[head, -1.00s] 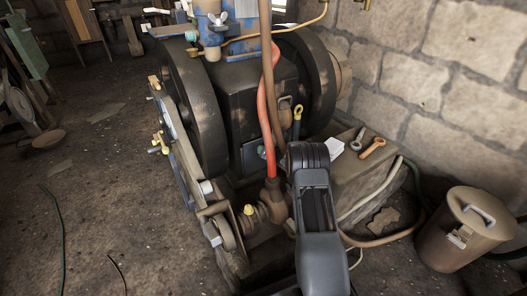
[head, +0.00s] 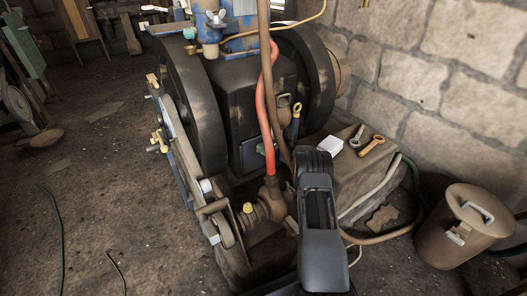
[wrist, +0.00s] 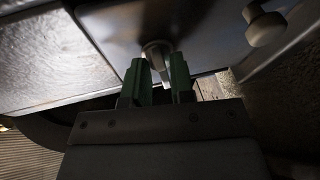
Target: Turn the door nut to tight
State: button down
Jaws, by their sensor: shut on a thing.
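In the wrist view the two green fingers of my gripper (wrist: 161,82) are closed around a small grey metal nut (wrist: 157,52). The nut sits on a smooth dark metal face (wrist: 205,28), which looks like the door. The fingers cover part of the nut, so I cannot tell how tight it is. In the head view my dark arm stands in front of the engine (head: 240,110), and the nut is not clearly seen there.
A red hose (head: 268,125) and a brown pipe run down the engine front. The left floor is mostly open.

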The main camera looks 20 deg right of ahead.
jog(key=shift+f+m, duration=0.1)
jog(key=shift+m, duration=0.5)
jog(key=shift+y, duration=0.3)
jog(key=c, duration=1)
grip_release()
